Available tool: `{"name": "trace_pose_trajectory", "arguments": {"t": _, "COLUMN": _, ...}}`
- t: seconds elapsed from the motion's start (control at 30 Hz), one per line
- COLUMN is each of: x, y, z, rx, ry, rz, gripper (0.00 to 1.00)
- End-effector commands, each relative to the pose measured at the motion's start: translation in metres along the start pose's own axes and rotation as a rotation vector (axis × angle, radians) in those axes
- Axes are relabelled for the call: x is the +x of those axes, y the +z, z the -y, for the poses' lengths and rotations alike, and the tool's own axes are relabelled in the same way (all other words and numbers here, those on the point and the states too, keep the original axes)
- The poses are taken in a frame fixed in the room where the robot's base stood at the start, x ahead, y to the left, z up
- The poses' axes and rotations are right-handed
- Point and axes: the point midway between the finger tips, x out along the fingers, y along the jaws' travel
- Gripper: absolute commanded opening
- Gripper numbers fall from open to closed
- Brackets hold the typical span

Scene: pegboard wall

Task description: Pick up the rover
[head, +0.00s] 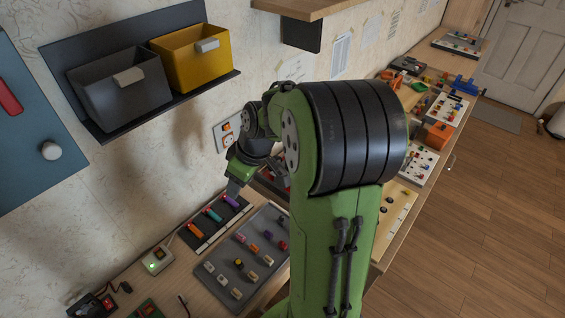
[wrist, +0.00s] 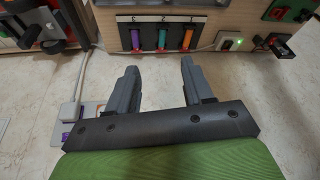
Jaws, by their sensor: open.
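I cannot pick out the rover for certain in either view. A black and red item at the upper left of the wrist view (wrist: 45,28) is cut by the frame edge, and I cannot tell what it is. My gripper (wrist: 158,66) is open in the wrist view, its two grey fingers apart with nothing between them. In the head view my gripper (head: 236,188) is near the wall, above the back of the bench. My arm hides part of the bench there.
A dark tray holds purple, teal and orange pieces (head: 213,214). A grey board (head: 216,276) with several small knobs lies in front. Grey (head: 122,92) and yellow (head: 190,58) bins hang on the wall. An orange block (head: 439,136) stands farther along the crowded bench.

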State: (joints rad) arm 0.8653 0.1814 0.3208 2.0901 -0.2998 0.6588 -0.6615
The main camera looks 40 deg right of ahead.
Motion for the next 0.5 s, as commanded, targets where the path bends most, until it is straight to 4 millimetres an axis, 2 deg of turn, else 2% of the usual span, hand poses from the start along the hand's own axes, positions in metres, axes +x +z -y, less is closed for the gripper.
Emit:
{"name": "trace_pose_trajectory", "arguments": {"t": 0.03, "x": 0.017, "y": 0.007, "z": -0.026, "rx": 0.013, "ry": -0.039, "rz": -0.033, "gripper": 0.51}}
{"name": "trace_pose_trajectory", "arguments": {"t": 0.1, "x": 0.038, "y": 0.016, "z": -0.061, "rx": 0.01, "ry": -0.083, "rz": -0.113, "gripper": 0.51}}
{"name": "trace_pose_trajectory", "arguments": {"t": 0.23, "x": 0.067, "y": 0.045, "z": -0.13, "rx": 0.023, "ry": -0.108, "rz": -0.334, "gripper": 0.51}}
{"name": "trace_pose_trajectory", "arguments": {"t": 0.3, "x": 0.076, "y": 0.067, "z": -0.167, "rx": 0.043, "ry": -0.077, "rz": -0.475, "gripper": 0.51}}
{"name": "trace_pose_trajectory", "arguments": {"t": 0.4, "x": 0.079, "y": 0.104, "z": -0.213, "rx": 0.077, "ry": 0.013, "rz": -0.658, "gripper": 0.51}}
{"name": "trace_pose_trajectory", "arguments": {"t": 0.5, "x": 0.077, "y": 0.135, "z": -0.243, "rx": 0.103, "ry": 0.11, "rz": -0.778, "gripper": 0.51}}
